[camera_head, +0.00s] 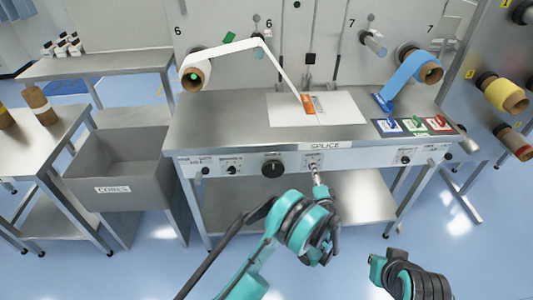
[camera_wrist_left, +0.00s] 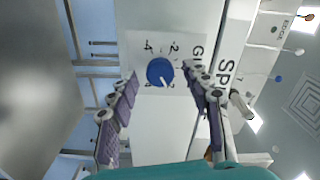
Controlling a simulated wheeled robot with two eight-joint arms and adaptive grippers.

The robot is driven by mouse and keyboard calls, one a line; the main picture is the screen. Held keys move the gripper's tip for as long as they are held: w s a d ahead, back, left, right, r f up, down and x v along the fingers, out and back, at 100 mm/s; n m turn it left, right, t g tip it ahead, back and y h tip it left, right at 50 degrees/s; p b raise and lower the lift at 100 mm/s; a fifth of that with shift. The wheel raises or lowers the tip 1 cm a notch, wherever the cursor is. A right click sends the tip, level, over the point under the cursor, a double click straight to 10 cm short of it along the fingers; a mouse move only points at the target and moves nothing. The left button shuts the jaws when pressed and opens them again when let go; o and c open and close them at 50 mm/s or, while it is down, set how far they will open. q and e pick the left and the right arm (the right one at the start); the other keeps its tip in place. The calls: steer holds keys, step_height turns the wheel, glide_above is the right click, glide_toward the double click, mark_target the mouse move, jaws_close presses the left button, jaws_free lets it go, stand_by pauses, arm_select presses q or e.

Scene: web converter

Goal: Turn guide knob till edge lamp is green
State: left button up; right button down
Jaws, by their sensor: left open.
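The guide knob is a round blue knob (camera_wrist_left: 160,72) with a white pointer line on a white numbered dial plate (camera_wrist_left: 185,47). In the left wrist view it sits between and just beyond the fingertips of my left gripper (camera_wrist_left: 161,78), which is open with its fingers apart. In the head view my left gripper (camera_head: 317,185) is at the front panel below the "SPLICE" label (camera_head: 325,146), hiding part of the dial area. My right gripper (camera_head: 385,265) is at the lower right, away from the bench; its fingers are unclear. I cannot make out the edge lamp's colour.
The steel bench (camera_head: 225,115) carries a white sheet (camera_head: 345,108) and coloured cards (camera_head: 413,124). A grey "CORES" bin (camera_head: 125,170) stands at left. Floor in front is clear.

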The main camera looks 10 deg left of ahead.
arm_select(q)
steer(key=s+d+n+p, duration=0.1)
steer(key=s+d+n, duration=0.1)
steer(key=s+n, duration=0.4)
steer(key=a+r+n+g+p, duration=0.2)
steer(key=a+r+g+p, duration=0.15)
steer(key=a+r, duration=0.75)
steer(key=s+a+r+n+g+p, duration=0.1)
steer(key=s+a+r+g+p, duration=0.1)
steer(key=s+a+r+g, duration=0.2)
steer(key=s+a+r, duration=0.3)
steer(key=s+r, duration=0.2)
steer(key=shift+s+h, duration=0.35)
steer(key=shift+h, duration=0.05)
steer(key=shift+r, duration=0.1)
stand_by(0.6)
